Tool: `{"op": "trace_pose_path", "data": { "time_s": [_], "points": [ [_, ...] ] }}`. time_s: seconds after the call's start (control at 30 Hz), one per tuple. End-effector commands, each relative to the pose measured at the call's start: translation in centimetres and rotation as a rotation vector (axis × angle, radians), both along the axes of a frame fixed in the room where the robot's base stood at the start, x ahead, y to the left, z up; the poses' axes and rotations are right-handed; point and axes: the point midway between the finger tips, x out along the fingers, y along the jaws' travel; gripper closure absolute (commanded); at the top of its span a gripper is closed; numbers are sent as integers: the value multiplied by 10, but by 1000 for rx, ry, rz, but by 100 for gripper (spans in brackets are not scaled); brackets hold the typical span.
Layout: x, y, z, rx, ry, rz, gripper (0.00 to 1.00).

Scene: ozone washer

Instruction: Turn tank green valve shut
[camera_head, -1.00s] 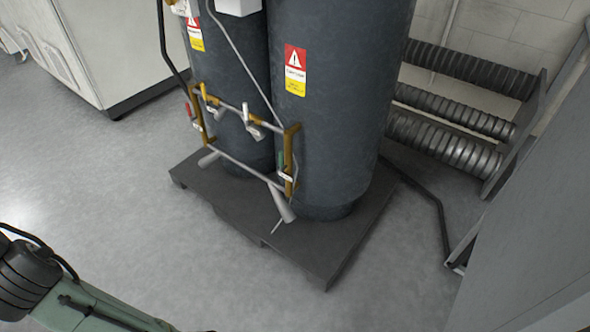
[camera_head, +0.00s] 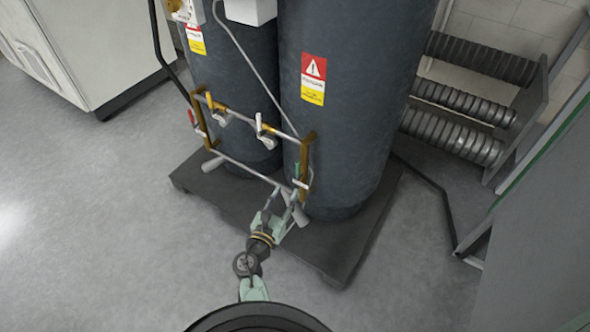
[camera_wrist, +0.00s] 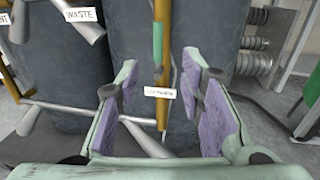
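The green valve handle (camera_head: 297,171) sits upright on the right brass pipe (camera_head: 307,165) in front of the right dark tank (camera_head: 345,110). In the wrist view the green handle (camera_wrist: 158,43) is near the top centre, above a small white label (camera_wrist: 160,92). My gripper (camera_head: 282,208) is just below the handle in the head view. In the wrist view my gripper (camera_wrist: 158,90) is open and empty. Its purple pads stand to either side of the brass pipe and label, which look farther off. I see no contact with the handle.
A red valve handle (camera_head: 191,117) is on the left pipe. Grey nozzles and thin pipes cross low between the pipes. The tanks stand on a dark pallet (camera_head: 230,208). A rack of ribbed rolls (camera_head: 455,133) is at the right. The floor at left is clear.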

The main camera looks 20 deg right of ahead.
Motion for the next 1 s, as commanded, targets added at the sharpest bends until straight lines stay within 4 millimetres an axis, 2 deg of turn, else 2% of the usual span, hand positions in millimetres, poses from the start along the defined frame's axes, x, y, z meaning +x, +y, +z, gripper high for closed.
{"op": "trace_pose_path", "data": {
  "time_s": [0.5, 0.7, 1.0],
  "points": [
    [67, -56, 2, 2, -6, 0, 65],
    [78, -65, 2, 2, -5, 2, 65],
    [80, -66, 1, 3, -4, 3, 66]
  ]
}}
